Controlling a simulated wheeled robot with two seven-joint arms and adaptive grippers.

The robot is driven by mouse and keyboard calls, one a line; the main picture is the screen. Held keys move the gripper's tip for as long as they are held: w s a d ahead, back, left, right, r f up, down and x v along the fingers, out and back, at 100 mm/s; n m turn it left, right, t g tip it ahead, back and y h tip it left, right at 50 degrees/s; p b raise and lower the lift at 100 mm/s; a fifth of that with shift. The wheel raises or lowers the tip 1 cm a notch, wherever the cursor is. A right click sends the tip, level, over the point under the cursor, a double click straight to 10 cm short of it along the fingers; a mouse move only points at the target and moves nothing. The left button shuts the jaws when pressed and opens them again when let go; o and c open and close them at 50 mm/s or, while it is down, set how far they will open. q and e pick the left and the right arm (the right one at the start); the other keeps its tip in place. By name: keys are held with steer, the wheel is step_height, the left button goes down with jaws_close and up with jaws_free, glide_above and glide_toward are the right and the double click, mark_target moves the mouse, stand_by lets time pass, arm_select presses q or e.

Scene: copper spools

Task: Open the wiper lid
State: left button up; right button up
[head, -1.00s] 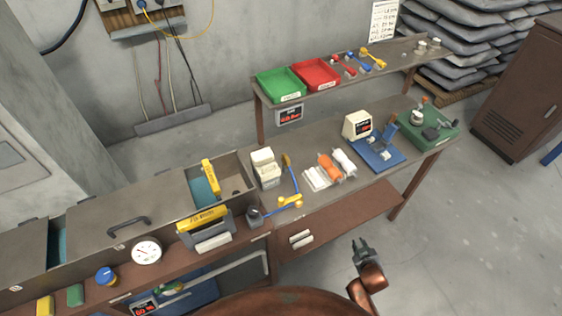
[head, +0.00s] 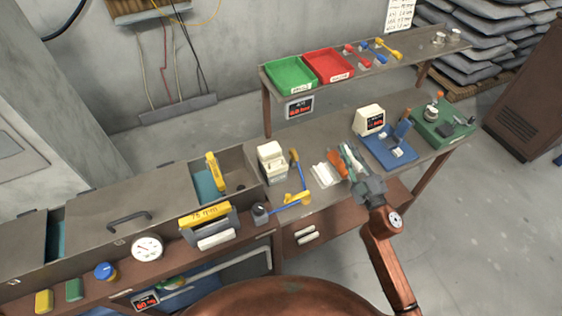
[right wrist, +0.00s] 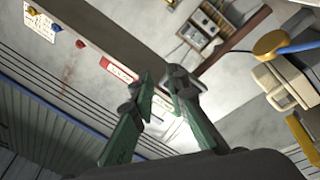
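A yellow bar-shaped lid (head: 205,215) with dark lettering I cannot read clearly sits on a grey holder at the left workbench's front edge. I take it for the wiper lid; it looks shut. My right gripper (head: 347,152) is over the right bench, well to the right of that lid. In the head view it covers part of the orange and white rolls. In the right wrist view its two green fingers (right wrist: 160,88) stand apart with nothing between them. My left gripper is not in view.
A blue fixture (head: 388,152) and a green tray (head: 440,123) lie farther right. A raised shelf carries a green bin (head: 290,76) and a red bin (head: 328,66).

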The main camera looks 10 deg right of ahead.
steer(key=a+r+n+g+y, duration=0.2)
steer(key=a+n+g+y, duration=0.2)
steer(key=a+n+y, duration=0.4)
steer(key=n+g+y, duration=0.1)
steer(key=n+g, duration=0.6)
steer(key=g, duration=0.1)
glide_toward(272, 158)
steer(key=s+r, duration=0.3)
steer(key=x, duration=0.6)
steer(key=shift+a, duration=0.45)
steer(key=shift+f, duration=0.1)
steer(key=shift+c, duration=0.5)
jaws_close()
